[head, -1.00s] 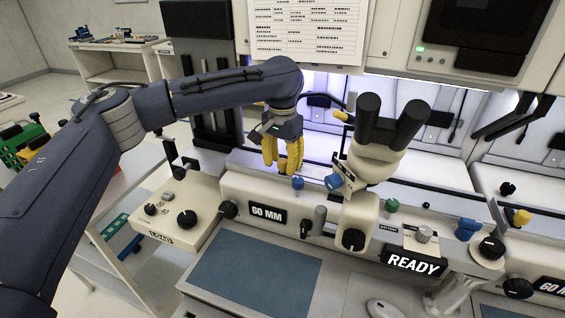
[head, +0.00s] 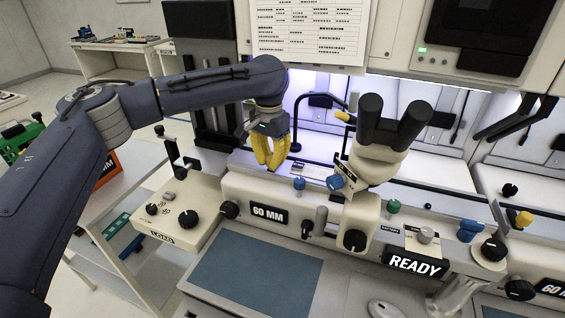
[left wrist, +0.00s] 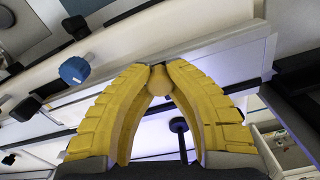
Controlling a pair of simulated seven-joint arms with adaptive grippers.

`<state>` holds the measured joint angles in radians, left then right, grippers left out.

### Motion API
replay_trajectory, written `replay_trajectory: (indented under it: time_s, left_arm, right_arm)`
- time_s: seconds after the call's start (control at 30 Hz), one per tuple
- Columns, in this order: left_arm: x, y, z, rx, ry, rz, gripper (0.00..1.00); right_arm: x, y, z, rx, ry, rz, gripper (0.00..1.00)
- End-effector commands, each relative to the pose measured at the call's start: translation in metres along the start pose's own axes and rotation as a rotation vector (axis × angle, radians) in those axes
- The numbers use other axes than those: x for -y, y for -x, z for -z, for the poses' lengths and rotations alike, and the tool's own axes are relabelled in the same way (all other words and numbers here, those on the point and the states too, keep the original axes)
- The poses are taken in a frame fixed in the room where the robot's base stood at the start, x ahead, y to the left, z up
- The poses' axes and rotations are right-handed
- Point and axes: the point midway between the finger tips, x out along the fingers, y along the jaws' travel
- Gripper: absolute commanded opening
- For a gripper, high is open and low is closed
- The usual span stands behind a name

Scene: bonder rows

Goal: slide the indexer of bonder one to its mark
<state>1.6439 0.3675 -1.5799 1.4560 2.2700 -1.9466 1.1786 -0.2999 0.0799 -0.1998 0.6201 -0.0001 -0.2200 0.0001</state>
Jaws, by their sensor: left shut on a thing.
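Bonder one (head: 330,210) stands in the middle of the head view, with a "60 MM" sign (head: 268,215) on its front. My left gripper (head: 271,168) has its yellow fingers pointing down behind the bonder's front housing, at the left end of its work track. In the left wrist view the fingertips (left wrist: 158,70) meet around a small round tan knob (left wrist: 158,82), which looks like the indexer's handle. The gripper is shut on it. The rest of the indexer and its mark cannot be made out. My right gripper is not in view.
A microscope (head: 382,140) rises just right of the gripper. A blue knob (head: 299,183) stands in front of the fingers and also shows in the left wrist view (left wrist: 75,70). A "READY" display (head: 415,263) is at front right. A dark column (head: 208,100) stands behind the arm.

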Motion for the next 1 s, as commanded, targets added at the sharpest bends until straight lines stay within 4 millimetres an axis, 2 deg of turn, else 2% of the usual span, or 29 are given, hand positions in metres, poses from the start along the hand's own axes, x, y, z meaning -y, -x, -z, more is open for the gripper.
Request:
replay_trajectory:
  time_s: [0.03, 0.2, 0.4, 0.5, 0.7, 1.0]
  left_arm:
    - [0.015, 0.001, -0.004, -0.001, 0.008, 0.001, 0.0]
    - [0.056, 0.001, -0.015, 0.0, 0.007, 0.0, 0.0]
    - [0.096, 0.001, -0.026, -0.001, 0.005, -0.001, 0.0]
    - [0.109, 0.001, -0.029, -0.001, 0.003, -0.001, 0.0]
    - [0.123, 0.001, -0.033, 0.0, 0.002, -0.001, 0.0]
    - [0.127, 0.001, -0.034, 0.0, 0.002, 0.003, 0.0]
  right_arm:
    - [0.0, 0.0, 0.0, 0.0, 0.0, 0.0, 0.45]
    - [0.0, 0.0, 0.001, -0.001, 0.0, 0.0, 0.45]
    - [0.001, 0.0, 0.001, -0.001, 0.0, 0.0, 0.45]
    - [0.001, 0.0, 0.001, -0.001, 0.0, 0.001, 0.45]
    - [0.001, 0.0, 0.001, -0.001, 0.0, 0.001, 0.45]
    - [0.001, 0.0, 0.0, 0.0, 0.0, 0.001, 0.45]
